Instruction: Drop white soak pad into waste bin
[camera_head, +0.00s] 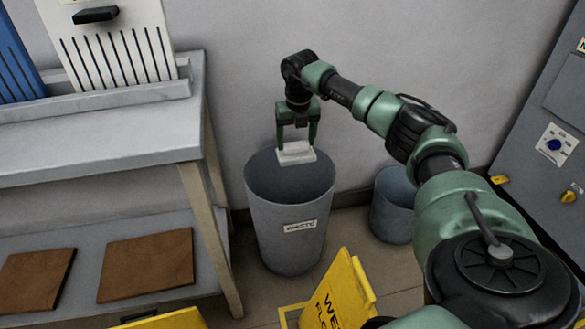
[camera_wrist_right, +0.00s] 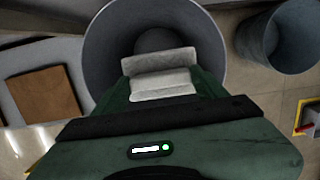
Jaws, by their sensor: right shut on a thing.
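The white soak pad (camera_head: 296,154) is a small pale block held between the green fingers of my right gripper (camera_head: 298,143). The gripper points down and is shut on the pad, over the mouth of the grey waste bin (camera_head: 288,230), which bears a "WASTE" label. In the right wrist view the pad (camera_wrist_right: 160,78) shows between the fingers, with the bin's round opening (camera_wrist_right: 105,50) behind it. My left gripper is not in view.
A second, smaller blue-grey bucket (camera_head: 391,207) stands to the right of the bin. A yellow wet-floor sign (camera_head: 338,295) stands in front. A workbench (camera_head: 100,150) with brown boards (camera_head: 148,264) on its lower shelf is at left; a grey cabinet (camera_head: 545,110) is at right.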

